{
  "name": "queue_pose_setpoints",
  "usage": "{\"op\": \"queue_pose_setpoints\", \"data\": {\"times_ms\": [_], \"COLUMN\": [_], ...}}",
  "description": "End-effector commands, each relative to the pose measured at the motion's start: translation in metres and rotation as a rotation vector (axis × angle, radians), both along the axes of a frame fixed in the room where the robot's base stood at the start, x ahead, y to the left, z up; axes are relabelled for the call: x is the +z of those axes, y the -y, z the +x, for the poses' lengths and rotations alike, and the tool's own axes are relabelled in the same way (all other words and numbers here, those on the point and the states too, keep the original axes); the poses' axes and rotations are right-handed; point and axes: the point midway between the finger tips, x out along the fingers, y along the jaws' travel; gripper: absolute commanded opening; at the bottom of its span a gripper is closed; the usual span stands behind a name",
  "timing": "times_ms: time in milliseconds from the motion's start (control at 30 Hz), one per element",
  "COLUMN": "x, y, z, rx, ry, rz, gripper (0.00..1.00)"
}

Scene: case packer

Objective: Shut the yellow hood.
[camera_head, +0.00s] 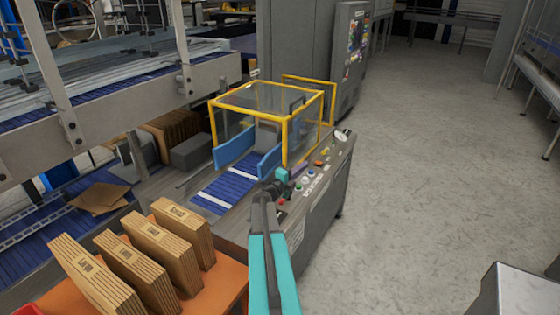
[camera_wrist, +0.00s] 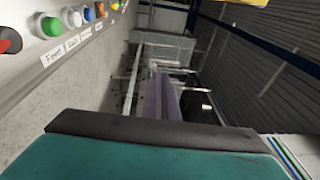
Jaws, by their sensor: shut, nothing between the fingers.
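The yellow hood (camera_head: 285,119) is a yellow-framed box with clear panels over the blue conveyor of the case packer, in the head view. A dark handle shows on its right side. Another yellow frame (camera_head: 332,100) stands upright at its back right; I cannot tell how the two join. My gripper (camera_head: 283,174) is in front of the hood's near right corner, close to the button panel, and seems apart from the hood. It is shut and empty.
The button panel (camera_head: 310,183) lies beside my gripper; its coloured buttons (camera_wrist: 73,19) show in the wrist view. Blue guides (camera_head: 236,148) flank the conveyor. Flat brown cartons (camera_head: 183,230) stand on an orange surface at front left.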

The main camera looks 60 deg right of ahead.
Motion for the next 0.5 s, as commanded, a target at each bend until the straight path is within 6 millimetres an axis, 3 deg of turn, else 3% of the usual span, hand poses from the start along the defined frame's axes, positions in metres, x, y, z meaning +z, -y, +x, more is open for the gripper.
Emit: {"op": "queue_pose_setpoints", "data": {"times_ms": [100, 300, 500], "x": [-0.02, -0.035, -0.039], "y": [-0.035, -0.08, -0.102], "z": [0.039, 0.098, 0.127], "rx": [0.049, 0.138, 0.183], "ry": [0.028, 0.008, 0.0], "rz": [0.054, 0.078, 0.083], "gripper": [0.0, 0.0, 0.0]}}
